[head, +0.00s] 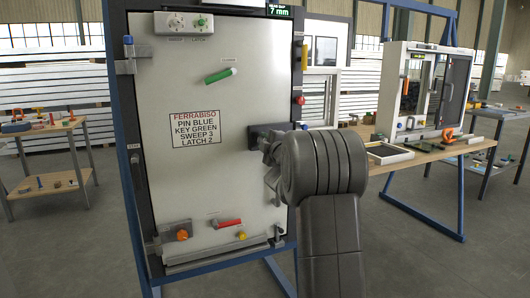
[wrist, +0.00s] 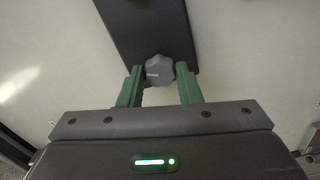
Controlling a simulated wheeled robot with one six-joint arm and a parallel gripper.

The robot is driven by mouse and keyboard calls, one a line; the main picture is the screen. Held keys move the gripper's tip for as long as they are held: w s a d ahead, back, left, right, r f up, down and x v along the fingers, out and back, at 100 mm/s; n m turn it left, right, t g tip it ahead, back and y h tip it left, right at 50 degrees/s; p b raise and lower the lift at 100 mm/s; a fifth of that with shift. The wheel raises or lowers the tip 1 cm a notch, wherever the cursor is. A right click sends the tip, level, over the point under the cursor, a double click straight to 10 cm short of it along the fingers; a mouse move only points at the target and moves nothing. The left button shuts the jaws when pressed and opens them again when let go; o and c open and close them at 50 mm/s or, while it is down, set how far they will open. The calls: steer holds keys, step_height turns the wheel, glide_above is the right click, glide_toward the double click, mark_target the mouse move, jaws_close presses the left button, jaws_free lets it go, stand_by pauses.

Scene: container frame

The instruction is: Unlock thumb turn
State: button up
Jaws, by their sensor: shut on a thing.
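The thumb turn (wrist: 159,68) is a grey lobed knob on a dark lock plate (wrist: 150,30), seen in the wrist view. In the head view the dark lock plate (head: 259,132) is on the right side of the white door panel (head: 185,170), at mid height. My gripper (wrist: 160,82) has green fingers, one on each side of the knob, and is shut on it. In the head view my arm hides the knob and most of the fingers. Which way the bolt stands cannot be seen.
A label (head: 195,129) sits mid-panel. A green handle (head: 221,75) is above it; a red handle (head: 229,223) and an orange latch (head: 182,235) are low down. A handle (head: 273,182) is just below my gripper. A workbench (head: 425,160) stands right.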

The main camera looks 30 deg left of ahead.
steer(key=n+b, duration=0.3)
steer(key=n, duration=0.1)
steer(key=shift+f+n, duration=0.1)
steer(key=shift+n, duration=0.2)
stand_by(0.4)
steer(key=o, duration=1)
steer(key=v, duration=1.3)
steer(key=shift+s+d, duration=0.25)
steer(key=shift+s, duration=0.05)
steer(key=shift+w+a, duration=0.1)
